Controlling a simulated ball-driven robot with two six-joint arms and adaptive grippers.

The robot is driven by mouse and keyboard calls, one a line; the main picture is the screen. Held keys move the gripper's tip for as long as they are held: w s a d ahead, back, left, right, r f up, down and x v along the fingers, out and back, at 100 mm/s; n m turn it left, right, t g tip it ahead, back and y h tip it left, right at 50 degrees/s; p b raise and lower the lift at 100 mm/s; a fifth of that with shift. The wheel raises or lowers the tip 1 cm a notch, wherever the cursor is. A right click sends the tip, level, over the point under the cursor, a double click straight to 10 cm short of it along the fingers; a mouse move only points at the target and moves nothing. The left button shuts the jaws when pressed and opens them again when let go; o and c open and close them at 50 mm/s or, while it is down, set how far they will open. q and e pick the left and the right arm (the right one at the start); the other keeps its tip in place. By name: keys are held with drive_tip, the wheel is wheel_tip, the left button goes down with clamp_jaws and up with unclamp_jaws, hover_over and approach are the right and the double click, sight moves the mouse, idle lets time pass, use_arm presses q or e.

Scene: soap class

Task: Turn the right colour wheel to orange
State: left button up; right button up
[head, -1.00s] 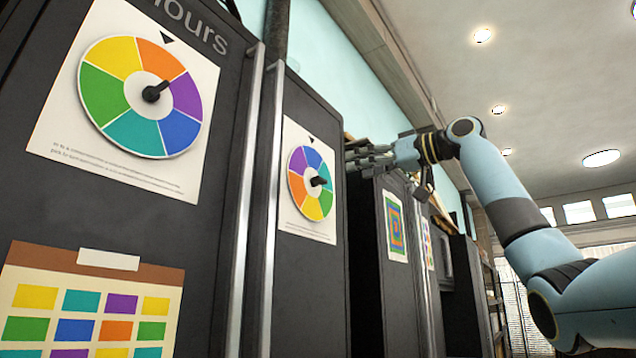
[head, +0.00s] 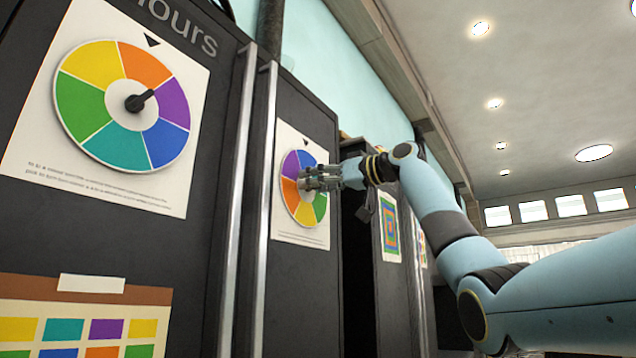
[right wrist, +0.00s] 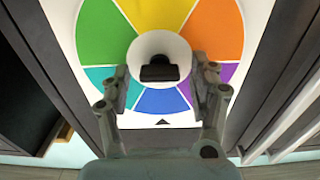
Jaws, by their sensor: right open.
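The right colour wheel (head: 291,192) is on a white sheet on a dark cabinet door, partly covered by my right gripper (head: 318,178) in the head view. In the right wrist view the wheel (right wrist: 105,40) appears upside down, with its blue sector at the black triangle mark (right wrist: 163,122). Orange lies at the upper right there. The black knob (right wrist: 160,72) stands at the wheel's white hub. My right gripper (right wrist: 161,78) is open, one finger on each side of the knob. I cannot tell whether the fingers touch it. My left gripper is not in view.
A larger left colour wheel (head: 80,105) has orange near its triangle mark. A card of coloured squares (head: 60,290) hangs below it. Long vertical metal handles (head: 262,200) stand left of the right wheel. A concentric-square poster (head: 390,228) is farther right.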

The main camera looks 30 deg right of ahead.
clamp_jaws()
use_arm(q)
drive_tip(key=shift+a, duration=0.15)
